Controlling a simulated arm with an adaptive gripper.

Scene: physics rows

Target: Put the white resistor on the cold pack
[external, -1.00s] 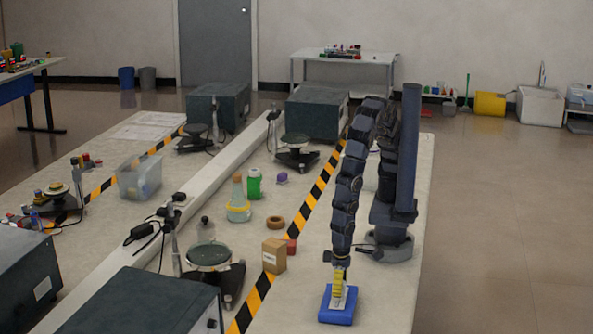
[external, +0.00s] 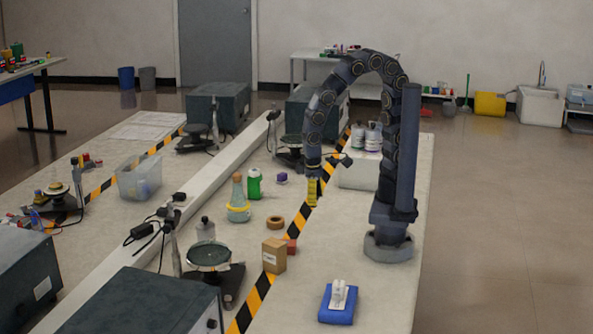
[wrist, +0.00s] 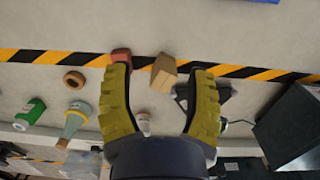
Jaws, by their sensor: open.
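The white resistor (external: 338,293) lies on top of the blue cold pack (external: 336,311) near the front of the bench. Nothing touches it from above. My gripper (external: 312,204) hangs pointing down, well behind and to the left of the pack, above the striped tape. In the wrist view my gripper (wrist: 160,90) has its two yellow fingers wide apart with nothing held between them. The wrist view shows a blue edge of what looks like the cold pack (wrist: 262,1) at the top; the resistor is out of that view.
A cardboard box (external: 274,255), a red block (external: 291,246) and a brown ring (external: 275,222) stand near the tape. A flask (external: 238,206), a green bottle (external: 254,185) and a purple block (external: 281,178) stand farther left. The bench right of the tape is mostly clear.

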